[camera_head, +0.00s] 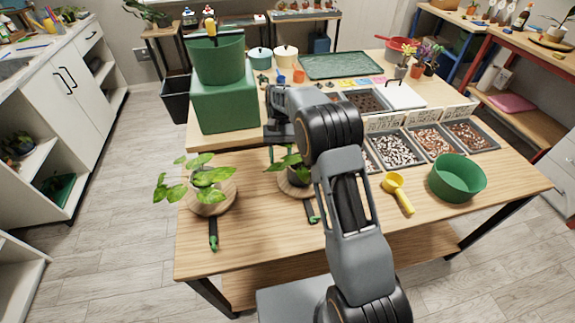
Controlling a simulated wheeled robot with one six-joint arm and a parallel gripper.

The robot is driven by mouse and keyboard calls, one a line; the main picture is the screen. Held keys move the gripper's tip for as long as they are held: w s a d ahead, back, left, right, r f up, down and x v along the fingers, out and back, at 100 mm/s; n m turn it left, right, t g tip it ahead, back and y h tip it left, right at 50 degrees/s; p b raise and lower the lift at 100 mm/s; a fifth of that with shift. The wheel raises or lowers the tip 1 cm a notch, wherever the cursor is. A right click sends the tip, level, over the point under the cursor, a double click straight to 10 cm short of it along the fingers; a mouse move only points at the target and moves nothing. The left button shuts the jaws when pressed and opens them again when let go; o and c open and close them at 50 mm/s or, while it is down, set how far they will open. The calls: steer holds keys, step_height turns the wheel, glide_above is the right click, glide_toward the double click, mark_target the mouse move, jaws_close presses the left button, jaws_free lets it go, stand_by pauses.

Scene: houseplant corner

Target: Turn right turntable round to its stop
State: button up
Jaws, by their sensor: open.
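The right turntable (292,188) is a round wooden disc near the front of the table, with a green leafy plant (291,163) on it. Its green-tipped handle (312,214) points toward the front, slightly right. The left turntable (209,209) is similar, carries a leafier plant (206,178), and its green-tipped handle (213,242) points to the front. My gripper (279,141) is open, just behind and above the right turntable's plant. My arm hides part of the right turntable's right side. The turntable's stop cannot be made out.
A green bucket (217,61) stands on a green block (222,105) at back left. A yellow scoop (398,191) and green bowl (457,180) lie to the right. Trays of pebbles (396,149) stand behind them.

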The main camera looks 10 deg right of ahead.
steer(key=s+r, duration=0.2)
steer(key=s, duration=0.3)
steer(key=shift+s+d+r+b, duration=0.3)
steer(key=shift+s+d, duration=0.1)
stand_by(0.3)
step_height(320, 180, down, 4)
steer(key=s+d+t, duration=0.1)
steer(key=t, duration=0.2)
steer(key=s+d+r+n+t+h+p, duration=0.1)
steer(key=s+d+r+t, duration=0.3)
steer(key=s+r+t, duration=0.5)
steer(key=s+r+n+p, duration=0.1)
steer(key=s, duration=0.2)
steer(key=shift+s+d+r+h, duration=0.2)
steer(key=shift+r+h, duration=0.05)
steer(key=shift+h, duration=0.05)
